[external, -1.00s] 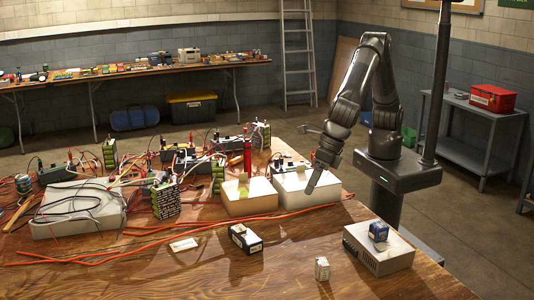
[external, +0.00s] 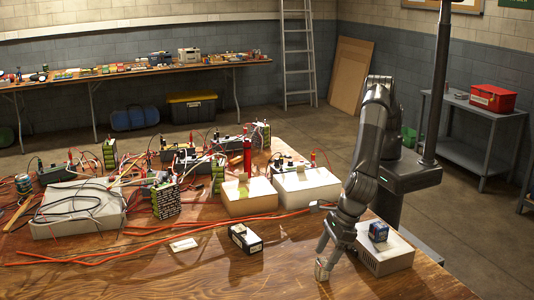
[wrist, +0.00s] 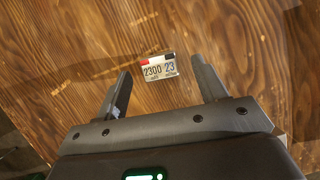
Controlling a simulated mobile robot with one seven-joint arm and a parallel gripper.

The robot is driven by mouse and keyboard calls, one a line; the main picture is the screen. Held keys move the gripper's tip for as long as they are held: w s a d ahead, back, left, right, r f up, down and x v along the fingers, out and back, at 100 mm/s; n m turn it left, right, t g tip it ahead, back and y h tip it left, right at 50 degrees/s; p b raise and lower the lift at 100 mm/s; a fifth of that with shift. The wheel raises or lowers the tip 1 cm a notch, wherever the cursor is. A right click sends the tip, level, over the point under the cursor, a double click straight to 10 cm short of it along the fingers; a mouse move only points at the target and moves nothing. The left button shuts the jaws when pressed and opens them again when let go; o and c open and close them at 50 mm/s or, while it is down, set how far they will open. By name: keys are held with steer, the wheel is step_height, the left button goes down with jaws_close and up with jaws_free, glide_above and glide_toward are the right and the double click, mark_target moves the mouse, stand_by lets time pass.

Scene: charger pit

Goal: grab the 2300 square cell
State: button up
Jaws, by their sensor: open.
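The 2300 square cell (wrist: 160,68) is a small white block with "2300" printed on it, with red and black marks at its far edge. It stands on the wooden table, and in the external view (external: 321,273) it is partly covered by my fingers. My gripper (wrist: 162,88) is open and points down at it. In the wrist view the cell lies between and just beyond the two fingertips. I cannot tell whether either finger touches it.
A black block (external: 246,238) and a white card (external: 184,245) lie to the left. The table's front edge (external: 440,280) is near.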

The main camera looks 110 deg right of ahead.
mark_target(323, 262)
steer(key=x, duration=0.5)
steer(key=shift+s, duration=0.1)
steer(key=shift+c, duration=0.5)
steer(key=c, duration=1)
